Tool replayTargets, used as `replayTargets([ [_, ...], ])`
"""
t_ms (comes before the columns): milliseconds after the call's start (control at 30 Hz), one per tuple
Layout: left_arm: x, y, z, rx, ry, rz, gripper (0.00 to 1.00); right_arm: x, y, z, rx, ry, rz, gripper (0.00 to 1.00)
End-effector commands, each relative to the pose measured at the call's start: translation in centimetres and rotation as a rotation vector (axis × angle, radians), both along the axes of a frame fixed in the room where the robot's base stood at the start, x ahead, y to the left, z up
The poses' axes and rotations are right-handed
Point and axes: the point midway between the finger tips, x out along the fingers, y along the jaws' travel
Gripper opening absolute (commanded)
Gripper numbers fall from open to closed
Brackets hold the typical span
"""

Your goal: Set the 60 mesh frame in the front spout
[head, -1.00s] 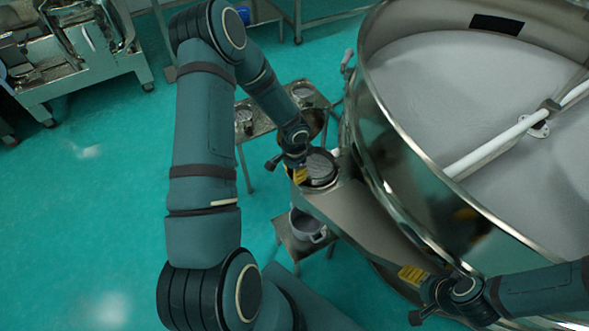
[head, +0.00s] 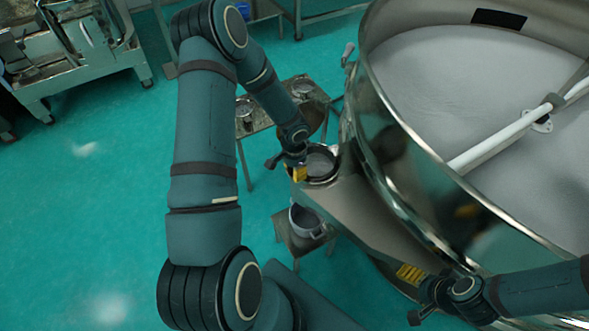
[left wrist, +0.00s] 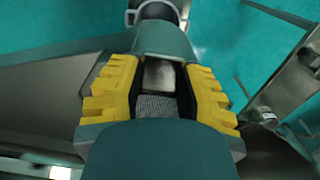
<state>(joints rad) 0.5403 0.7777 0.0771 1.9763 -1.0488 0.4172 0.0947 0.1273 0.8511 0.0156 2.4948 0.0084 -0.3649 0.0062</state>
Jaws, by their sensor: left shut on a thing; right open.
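The front spout (head: 370,220) is a metal trough on the side of the big round sieve, with a round mouth at its far left end. A round mesh frame (head: 321,164) with a pale disc shows at that mouth, beside my left gripper (head: 300,173). Whether it is seated or just above the mouth I cannot tell, and no mesh label is readable. The left wrist view shows the yellow fingers closed on a pale, grey-ribbed piece (left wrist: 157,103) of it, partly hidden by the gripper body. My right gripper (head: 411,274) is open beside the spout's near end.
The sieve drum's steel rim (head: 430,165) fills the right side. A grey pot (head: 306,221) stands on a low stool under the spout. A small table (head: 256,121) with round metal items stands behind my left arm.

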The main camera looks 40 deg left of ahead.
Motion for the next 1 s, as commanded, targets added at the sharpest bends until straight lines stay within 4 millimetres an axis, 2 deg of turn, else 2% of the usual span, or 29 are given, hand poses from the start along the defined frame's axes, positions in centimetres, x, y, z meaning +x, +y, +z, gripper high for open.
replayTargets([
  [1000, -0.2, -0.1, -1.7, -0.004, 0.004, -0.001, 0.0, 0.0, 0.0, -1.5, 0.0, 0.0, 0.0, 0.71],
])
